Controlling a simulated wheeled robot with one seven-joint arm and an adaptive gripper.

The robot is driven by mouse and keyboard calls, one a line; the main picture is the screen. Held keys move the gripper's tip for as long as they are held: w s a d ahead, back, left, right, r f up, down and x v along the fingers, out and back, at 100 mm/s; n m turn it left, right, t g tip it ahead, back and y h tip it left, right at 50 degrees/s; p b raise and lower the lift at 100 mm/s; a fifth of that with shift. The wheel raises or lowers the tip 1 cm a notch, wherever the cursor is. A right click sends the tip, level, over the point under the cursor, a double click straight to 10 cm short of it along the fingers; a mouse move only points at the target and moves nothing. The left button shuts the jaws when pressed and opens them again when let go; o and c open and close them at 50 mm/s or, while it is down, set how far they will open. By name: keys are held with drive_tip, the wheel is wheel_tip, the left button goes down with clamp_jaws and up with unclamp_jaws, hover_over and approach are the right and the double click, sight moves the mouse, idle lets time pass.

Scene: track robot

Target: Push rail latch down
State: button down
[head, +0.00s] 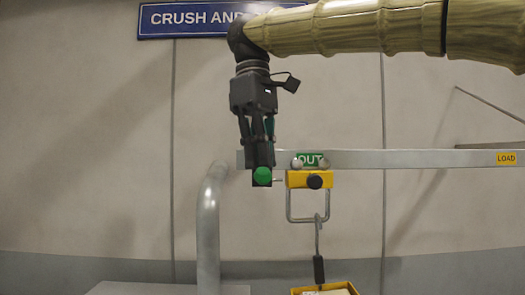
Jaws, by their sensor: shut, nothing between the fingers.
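A grey horizontal rail (420,158) runs from the middle of the head view to its right edge. A round green knob (262,176) on a small dark block is near the rail's left end; it looks like the rail latch. A short thin bar shows between the block and the yellow trolley. My gripper (263,162) points straight down with its fingers shut, in front of the rail and right above the green knob. The fingertips overlap the dark block in the picture; I cannot tell whether they touch it. The fingers hide part of the rail end.
A yellow trolley (296,180) hangs on the rail by a green OUT sign (309,160). A hook (318,235) hangs below it, over a yellow container (335,289). A yellow LOAD label (506,158) is at the right. A grey pipe (208,235) stands left of the knob.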

drive_tip(key=shift+s+r, duration=0.25)
drive_tip(key=shift+s, duration=0.15)
drive_tip(key=w+a+r+p, duration=0.1)
drive_tip(key=w+a+r, duration=0.1)
drive_tip(key=r, duration=0.6)
drive_tip(key=shift+w+a+r+p, duration=0.15)
drive_tip(key=shift+w+a+p, duration=0.15)
drive_tip(key=shift+a, duration=0.4)
drive_tip(key=shift+d, duration=0.15)
idle(0.4)
